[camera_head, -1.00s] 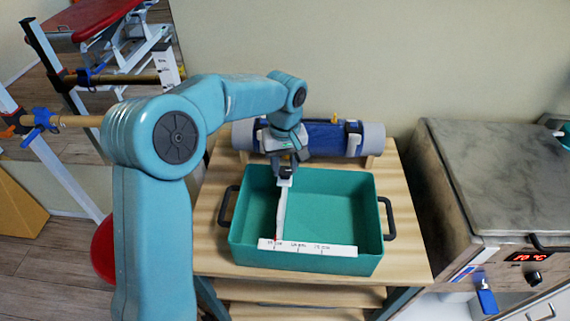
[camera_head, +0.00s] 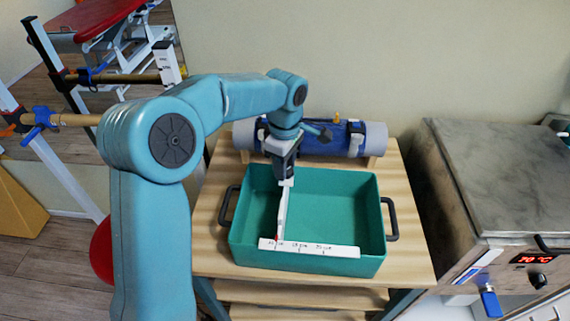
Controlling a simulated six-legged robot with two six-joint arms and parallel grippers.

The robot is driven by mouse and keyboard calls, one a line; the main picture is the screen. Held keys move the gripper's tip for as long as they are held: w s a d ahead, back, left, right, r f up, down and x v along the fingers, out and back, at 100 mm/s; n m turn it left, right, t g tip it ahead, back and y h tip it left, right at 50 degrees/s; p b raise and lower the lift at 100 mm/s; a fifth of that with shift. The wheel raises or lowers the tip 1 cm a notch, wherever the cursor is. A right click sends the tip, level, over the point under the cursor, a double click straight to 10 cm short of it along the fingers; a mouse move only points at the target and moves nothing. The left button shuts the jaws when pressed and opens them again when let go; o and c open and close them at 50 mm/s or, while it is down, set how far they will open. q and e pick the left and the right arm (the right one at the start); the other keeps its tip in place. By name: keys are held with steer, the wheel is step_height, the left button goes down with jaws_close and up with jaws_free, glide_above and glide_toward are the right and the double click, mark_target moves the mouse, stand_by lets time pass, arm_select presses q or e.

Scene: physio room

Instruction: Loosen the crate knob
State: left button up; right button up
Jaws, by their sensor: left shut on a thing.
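The teal crate (camera_head: 345,262) stands on a wooden table. The arm comes in from the left. My right gripper is not in view.
A blue roll (camera_head: 325,139) lies behind the crate on the wooden table (camera_head: 407,245). Black handles (camera_head: 391,220) stick out at the crate's sides. A metal heater unit (camera_head: 500,185) reading 70 °C stands at the right.

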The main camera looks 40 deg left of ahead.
arm_select(q)
steer(key=shift+n, duration=0.5)
stand_by(0.3)
steer(key=o, duration=1.1)
steer(key=shift+c, duration=0.2)
